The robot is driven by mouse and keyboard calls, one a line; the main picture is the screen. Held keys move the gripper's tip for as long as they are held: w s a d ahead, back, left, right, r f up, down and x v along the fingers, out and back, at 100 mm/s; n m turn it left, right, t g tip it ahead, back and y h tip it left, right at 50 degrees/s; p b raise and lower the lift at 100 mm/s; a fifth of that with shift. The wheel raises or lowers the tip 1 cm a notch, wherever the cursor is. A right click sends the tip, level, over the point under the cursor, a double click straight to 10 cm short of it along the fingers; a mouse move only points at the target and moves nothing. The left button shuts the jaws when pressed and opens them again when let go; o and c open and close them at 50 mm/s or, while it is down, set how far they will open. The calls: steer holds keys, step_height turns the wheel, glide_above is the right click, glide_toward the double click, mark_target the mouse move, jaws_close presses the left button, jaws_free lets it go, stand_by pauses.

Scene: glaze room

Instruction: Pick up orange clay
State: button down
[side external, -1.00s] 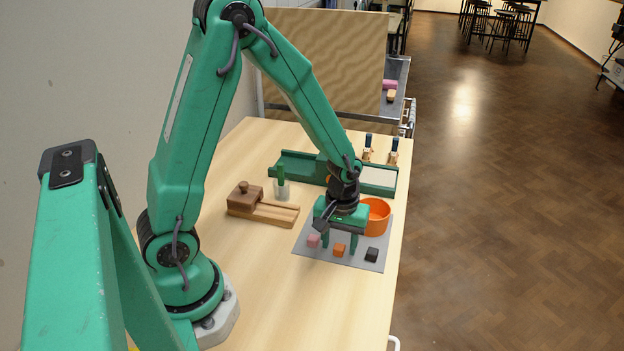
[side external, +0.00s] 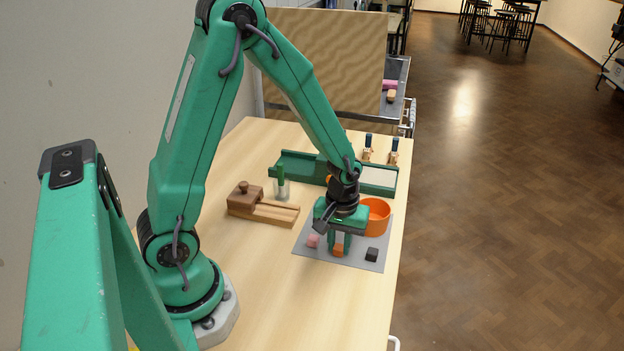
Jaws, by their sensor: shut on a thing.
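The orange clay (side external: 338,252) is a small cube at the front middle of a grey mat (side external: 362,262). My gripper (side external: 339,245) points down over the mat, and its fingers are shut on the orange clay. The fingers hide part of the cube. I cannot tell whether the cube still touches the mat.
An orange bowl (side external: 377,218) stands behind my gripper at the mat's back right. A wooden block tool (side external: 262,204) lies to the left. The table's front left is clear.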

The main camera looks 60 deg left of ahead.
steer(key=shift+r, duration=0.1)
steer(key=shift+r, duration=0.75)
steer(key=r, duration=0.2)
steer(key=shift+d+r, duration=0.2)
steer(key=shift+r, duration=0.15)
steer(key=s+d+r, duration=0.6)
steer(key=d, duration=0.3)
steer(key=shift+d+r, duration=0.3)
steer(key=shift+d, duration=0.1)
steer(key=shift+w+a, duration=0.1)
steer(key=r, duration=0.2)
glide_above(340, 248)
steer(key=s+a, duration=0.5)
steer(key=shift+s+a+n, duration=0.25)
steer(key=shift+a+n, duration=0.05)
steer(key=shift+a, duration=0.45)
